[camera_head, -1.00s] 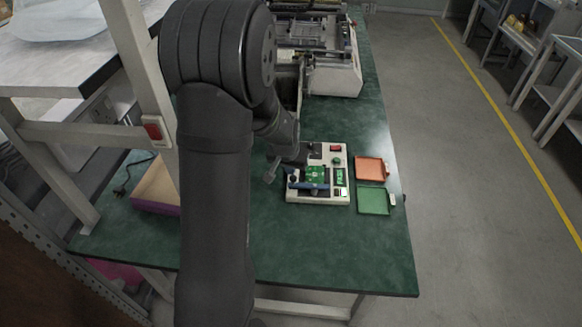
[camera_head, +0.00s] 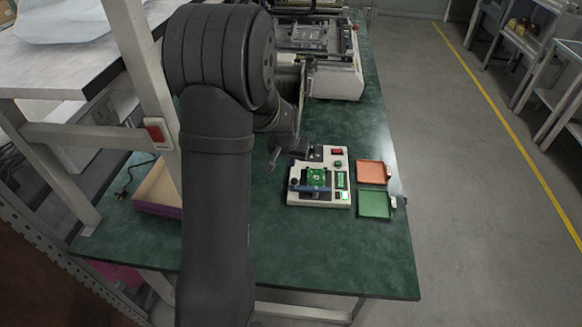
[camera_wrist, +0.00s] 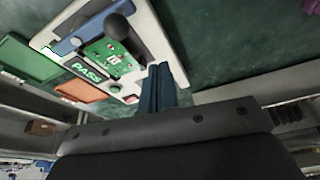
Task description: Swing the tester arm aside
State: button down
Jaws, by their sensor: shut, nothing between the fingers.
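The tester (camera_head: 340,197) is a white box on the green bench, with a green circuit board (camera_head: 317,177) in its middle. It also shows in the wrist view, where its small display (camera_wrist: 88,72) reads PASS. The blue tester arm (camera_wrist: 80,36) lies along one edge of the board, with a black knob (camera_wrist: 117,27) near its end. My gripper (camera_head: 272,162) is just left of the tester, apart from it and above the bench. Its fingers (camera_wrist: 160,75) are together and empty in the wrist view.
An orange tray (camera_head: 372,172) and a green tray (camera_head: 376,205) sit right of the tester. A purple-edged box (camera_head: 157,190) is at the left, partly behind my arm. A larger machine (camera_head: 335,80) stands behind. The bench front is clear.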

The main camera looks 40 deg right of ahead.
aim_at(310, 186)
jog(key=v, duration=0.7)
jog(key=shift+s+d+r, duration=0.2)
jog(key=shift+s+d, duration=0.05)
jog(key=shift+f, duration=0.1)
jog(key=x, duration=0.6)
jog(key=a+x, duration=0.1)
jog(key=x, duration=0.2)
jog(key=shift+w+f, duration=0.1)
jog(key=shift+f, duration=0.3)
jog(key=shift+s+d+r+m, duration=0.25)
jog(key=shift+s+d+m, duration=0.15)
jog(key=shift+d+m, duration=0.3)
jog(key=shift+s+d+r+m+g, duration=0.1)
jog(key=shift+s+d+m+g, duration=0.3)
jog(key=shift+d+m, duration=0.15)
jog(key=shift+w+d+m, duration=0.1)
jog(key=shift+d+m, duration=0.2)
jog(key=shift+m, duration=0.05)
jog(key=shift+a, duration=0.1)
